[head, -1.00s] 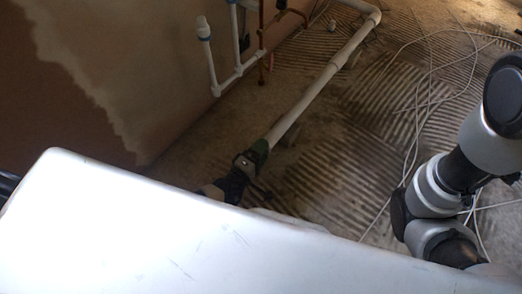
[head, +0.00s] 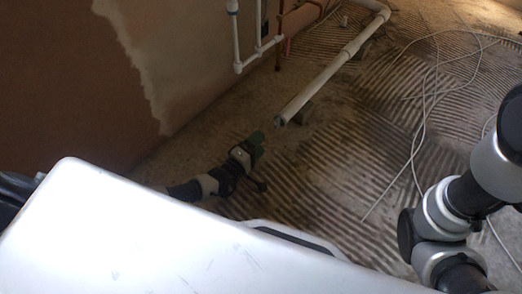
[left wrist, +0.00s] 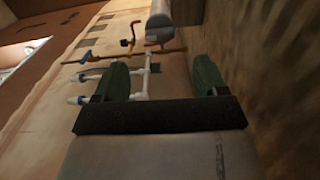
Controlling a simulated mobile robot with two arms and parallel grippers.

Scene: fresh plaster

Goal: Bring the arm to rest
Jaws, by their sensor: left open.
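My left arm comes in from the left in the head view and ends in my left gripper (head: 257,144), with dark green fingers. It is low over the floor, just short of the near end of a long white pipe (head: 325,83), and apart from it in the picture. In the left wrist view the two green fingers of my left gripper (left wrist: 160,77) stand wide apart with nothing held between them. Links of my right arm show at the right edge of the head view, and its gripper is out of sight.
The floor (head: 320,180) is bare and ridged. A pale cable (head: 425,110) lies loosely across it at right. Thin white upright pipes (head: 236,40) and a copper pipe (head: 280,35) stand by the partly plastered wall (head: 75,80) at left.

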